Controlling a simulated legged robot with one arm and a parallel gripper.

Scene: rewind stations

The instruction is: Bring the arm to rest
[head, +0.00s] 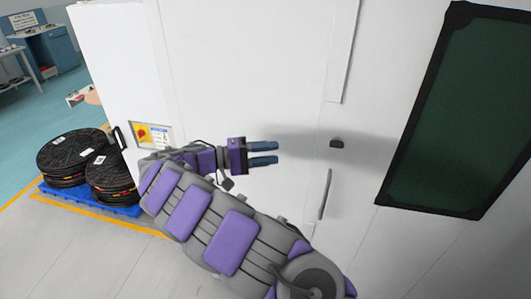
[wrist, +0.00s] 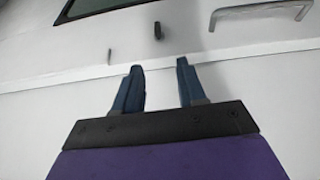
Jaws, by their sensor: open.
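My gripper (head: 264,153) is at the end of my grey and purple arm, in front of a large white cabinet (head: 240,60). Its two blue fingers point right in the head view and stand apart, with nothing between them. In the wrist view my gripper (wrist: 159,82) also shows its fingers apart and empty, with the white cabinet surface (wrist: 230,75) beyond them. The arm is stretched out, bent at the elbow, and casts a shadow on the cabinet. I cannot tell the exact gap to the surface.
The cabinet has a small dark latch (head: 337,143), a bar handle (head: 325,194) and a dark window (head: 460,110). A yellow-red switch panel (head: 152,135) is near my forearm. Black reels (head: 72,155) sit on a blue pallet (head: 95,203) at left. A blue workbench (head: 45,50) is far left.

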